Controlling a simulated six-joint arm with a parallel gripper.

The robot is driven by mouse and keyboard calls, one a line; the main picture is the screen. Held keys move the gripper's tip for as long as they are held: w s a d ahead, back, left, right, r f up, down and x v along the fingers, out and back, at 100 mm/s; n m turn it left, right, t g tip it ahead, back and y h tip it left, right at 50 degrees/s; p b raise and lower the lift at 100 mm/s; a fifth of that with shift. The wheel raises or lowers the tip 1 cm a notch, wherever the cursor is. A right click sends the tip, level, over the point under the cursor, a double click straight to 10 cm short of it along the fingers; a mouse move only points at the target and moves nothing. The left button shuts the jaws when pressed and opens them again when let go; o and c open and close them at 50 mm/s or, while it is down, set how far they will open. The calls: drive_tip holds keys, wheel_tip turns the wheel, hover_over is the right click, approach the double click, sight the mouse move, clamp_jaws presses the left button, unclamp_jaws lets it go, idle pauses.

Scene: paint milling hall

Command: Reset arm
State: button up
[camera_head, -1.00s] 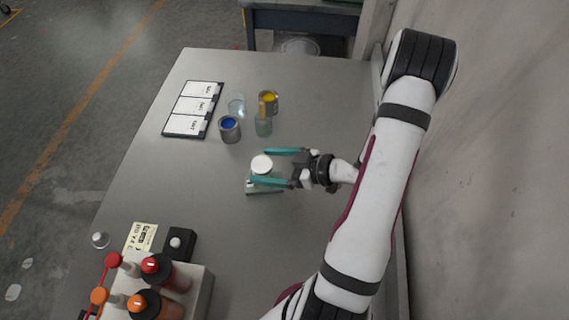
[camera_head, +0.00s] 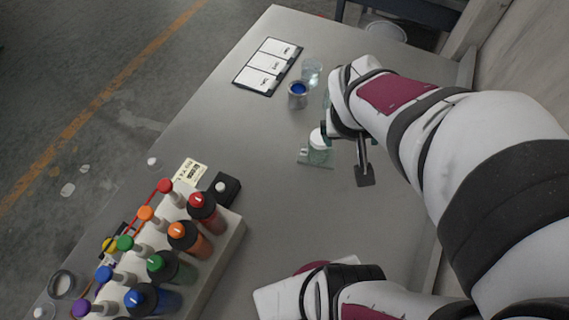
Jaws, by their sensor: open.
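My gripper (camera_head: 343,132) is mostly hidden by my own arm, which reaches in from the right and now bends over the table. Its dark body shows just right of a small glass jar with a white lid (camera_head: 318,140). The jar stands upright on a small flat plate (camera_head: 316,162). I see nothing held, and most of the fingers are hidden, so I cannot tell whether they touch the jar.
A blue paint can (camera_head: 297,94), a clear glass (camera_head: 312,72) and a board with white cards (camera_head: 268,66) are at the back. A rack (camera_head: 222,262) of several coloured bottles stands front left beside a black block (camera_head: 223,188). The table's (camera_head: 262,140) middle is clear.

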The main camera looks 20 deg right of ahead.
drive_tip(key=s+a+r+g+y, duration=0.1)
drive_tip(key=s+a+y, duration=0.1)
drive_tip(key=s+a, duration=0.3)
drive_tip(key=s+a+r+m+g+y, duration=0.1)
drive_tip(key=s+a+g+y, duration=0.1)
drive_tip(key=s+a, duration=0.4)
drive_tip(key=a+y, duration=0.1)
drive_tip(key=a, duration=0.4)
drive_tip(key=shift+s+r, duration=0.1)
